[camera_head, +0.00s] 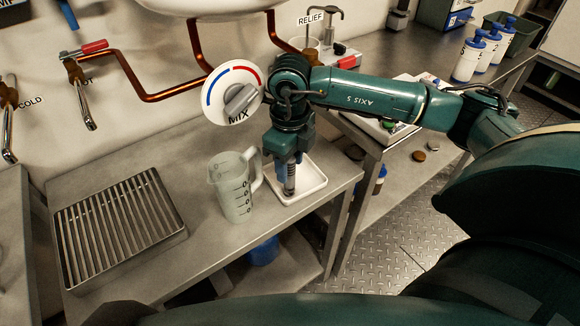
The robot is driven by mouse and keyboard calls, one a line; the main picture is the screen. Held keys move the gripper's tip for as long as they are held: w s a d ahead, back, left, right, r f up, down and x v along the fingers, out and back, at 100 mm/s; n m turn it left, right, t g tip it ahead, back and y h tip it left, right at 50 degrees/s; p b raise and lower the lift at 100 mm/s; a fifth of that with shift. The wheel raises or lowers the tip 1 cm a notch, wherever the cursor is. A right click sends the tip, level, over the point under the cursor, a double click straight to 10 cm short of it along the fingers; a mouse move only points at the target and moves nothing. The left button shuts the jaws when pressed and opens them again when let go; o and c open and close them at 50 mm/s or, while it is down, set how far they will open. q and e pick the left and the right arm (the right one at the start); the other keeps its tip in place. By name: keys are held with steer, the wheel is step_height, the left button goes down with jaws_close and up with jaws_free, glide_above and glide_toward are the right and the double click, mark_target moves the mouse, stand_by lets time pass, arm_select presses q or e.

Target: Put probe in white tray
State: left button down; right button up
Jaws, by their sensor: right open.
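The white tray (312,187) lies on the metal bench, right of the measuring jug. My right gripper (289,184) points straight down over the tray, with its blue fingers low inside the tray's outline. It is open. A slim grey and dark upright piece (290,180) shows between the fingers. It looks like the probe, but the fingers hide much of it, and I cannot tell whether it touches the tray floor. My left gripper is not in view.
A clear measuring jug (234,187) stands close left of the gripper. A slatted metal drain rack (120,228) is at the left. The MIX dial (232,92) and copper pipes (150,88) are behind. White bottles (468,58) stand on the far bench. The bench between rack and jug is clear.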

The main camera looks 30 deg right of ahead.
step_height(320, 180, up, 5)
steer(key=shift+r, duration=0.2)
stand_by(0.6)
